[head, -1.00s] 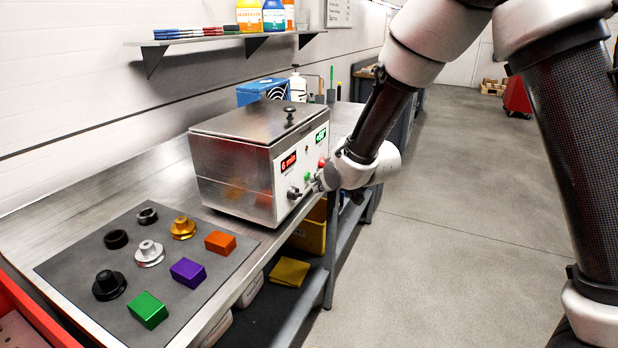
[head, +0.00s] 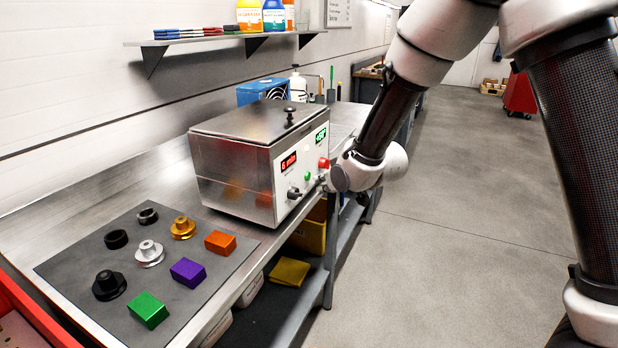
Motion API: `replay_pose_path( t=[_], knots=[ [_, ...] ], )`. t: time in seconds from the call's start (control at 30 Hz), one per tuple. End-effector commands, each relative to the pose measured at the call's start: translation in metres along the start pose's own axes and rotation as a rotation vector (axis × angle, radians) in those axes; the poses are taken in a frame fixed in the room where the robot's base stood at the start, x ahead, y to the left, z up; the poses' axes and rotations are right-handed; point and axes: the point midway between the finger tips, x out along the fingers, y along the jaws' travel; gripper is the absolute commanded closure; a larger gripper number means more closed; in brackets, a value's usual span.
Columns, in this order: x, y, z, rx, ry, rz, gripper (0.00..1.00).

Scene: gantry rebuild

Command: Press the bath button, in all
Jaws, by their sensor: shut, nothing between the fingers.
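My gripper (head: 321,184) is shut and empty, pointing at the lower part of the panel from the right. Whether it touches the panel is unclear, and my wrist hides the panel's far lower part.
A grey mat (head: 75,262) in front of the bath holds several round parts and orange, purple and green blocks. A red bin (head: 30,310) is at lower left. A blue box (head: 263,91) stands behind the bath. The floor at right is free.

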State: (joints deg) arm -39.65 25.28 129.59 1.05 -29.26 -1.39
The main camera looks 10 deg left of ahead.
Motion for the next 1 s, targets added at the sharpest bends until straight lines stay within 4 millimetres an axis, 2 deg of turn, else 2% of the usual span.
replay_pose_path(
  t=[0.33, 0.8, 1.0],
  knots=[
    [-0.002, 0.002, 0.002, 0.000, -0.001, 0.000, 1.00],
    [-0.032, 0.024, 0.023, -0.001, -0.001, 0.001, 1.00],
    [-0.035, 0.026, 0.026, -0.001, 0.000, 0.000, 1.00]
  ],
)
